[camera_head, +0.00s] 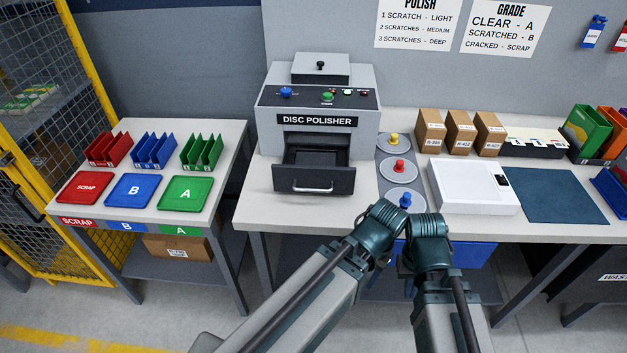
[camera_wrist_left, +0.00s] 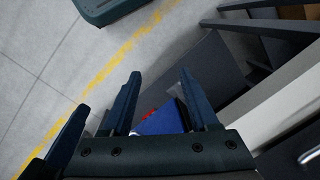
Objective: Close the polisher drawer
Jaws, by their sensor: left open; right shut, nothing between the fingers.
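The disc polisher (camera_head: 317,105) is a grey machine on the middle bench. Its dark drawer (camera_head: 313,175) sticks out of the front opening, with a silver handle (camera_head: 313,188) on its face; no disc is discernible inside. A silver handle also shows at the lower right of the left wrist view (camera_wrist_left: 311,155). My left gripper (camera_wrist_left: 156,75) is open and empty beside the bench's front edge, apart from the drawer. My right gripper (camera_head: 427,230) is shut and empty, right of and in front of the drawer; its fingers are not clear in the head view.
Discs with yellow, red and blue knobs (camera_head: 399,170) stand right of the polisher. A white box (camera_head: 472,186) and a blue mat (camera_head: 553,196) lie farther right. The left table carries red, blue and green trays (camera_head: 185,194). Bench space before the drawer is clear.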

